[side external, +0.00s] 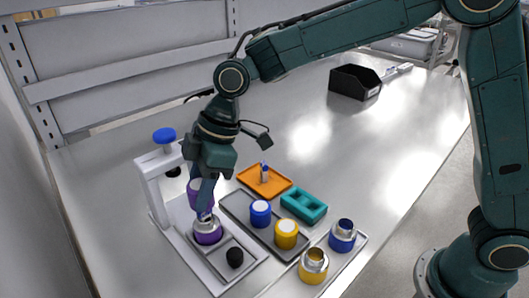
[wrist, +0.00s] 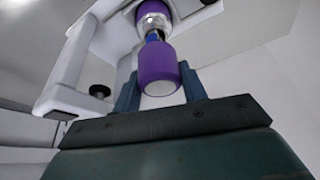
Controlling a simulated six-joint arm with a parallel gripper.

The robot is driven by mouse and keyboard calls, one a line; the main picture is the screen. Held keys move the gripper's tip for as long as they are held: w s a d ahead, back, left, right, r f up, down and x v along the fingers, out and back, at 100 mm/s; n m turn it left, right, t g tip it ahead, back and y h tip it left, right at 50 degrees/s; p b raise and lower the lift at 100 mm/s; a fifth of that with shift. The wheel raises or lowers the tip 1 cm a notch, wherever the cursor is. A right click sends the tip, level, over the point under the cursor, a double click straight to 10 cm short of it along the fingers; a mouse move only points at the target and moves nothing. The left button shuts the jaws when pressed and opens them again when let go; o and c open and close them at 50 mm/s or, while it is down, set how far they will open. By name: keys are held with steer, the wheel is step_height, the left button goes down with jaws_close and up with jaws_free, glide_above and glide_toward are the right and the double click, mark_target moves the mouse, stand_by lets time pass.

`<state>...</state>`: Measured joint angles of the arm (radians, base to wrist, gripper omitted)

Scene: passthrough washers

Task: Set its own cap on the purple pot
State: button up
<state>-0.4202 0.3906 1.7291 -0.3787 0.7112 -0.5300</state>
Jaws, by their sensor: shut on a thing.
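The purple pot (side external: 207,236) stands upright in the white fixture, its silver neck (side external: 204,218) uncovered. It also shows at the top of the wrist view (wrist: 156,7). My gripper (side external: 204,196) is shut on the purple cap (side external: 196,186), just above the pot. In the wrist view the purple cap (wrist: 157,66) sits between both fingers, apart from the silver neck (wrist: 152,24). A small dark blue piece (wrist: 155,37) shows between cap and neck; I cannot tell what it is. My fingers partly hide the cap in the side view.
The white fixture (side external: 150,190) has an upright post, a blue knob (side external: 164,135) and a black knob (side external: 235,257). A grey tray holds a blue cap (side external: 260,210) and a yellow cap (side external: 286,232).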

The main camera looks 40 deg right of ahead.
steer(key=shift+f, duration=2)
stand_by(1.3)
stand_by(0.5)
steer(key=o, duration=1.4)
steer(key=shift+o, duration=0.2)
steer(key=shift+r, duration=0.1)
steer(key=shift+r, duration=3.9)
